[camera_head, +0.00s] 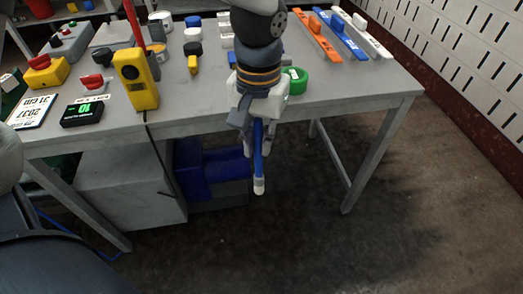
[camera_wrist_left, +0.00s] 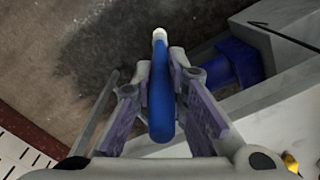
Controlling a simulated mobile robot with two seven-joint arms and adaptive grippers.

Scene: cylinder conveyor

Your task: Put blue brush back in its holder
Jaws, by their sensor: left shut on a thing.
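My left gripper (camera_head: 257,122) is shut on the blue brush (camera_head: 258,160), just off the front edge of the table. The brush hangs down almost upright over the floor, with its white end lowest. In the left wrist view the brush (camera_wrist_left: 160,100) lies between the two fingers of the left gripper (camera_wrist_left: 163,66), its white end pointing away. I cannot make out the brush's holder for certain; my left arm covers part of the tabletop. My right gripper is not in view.
The grey table (camera_head: 375,90) has long orange (camera_head: 312,32), blue (camera_head: 349,44) and white (camera_head: 362,35) pieces at the back right. A green ring (camera_head: 297,80) lies beside my arm. A yellow meter (camera_head: 134,80) stands left. A blue bin (camera_head: 195,170) sits below. The right front is clear.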

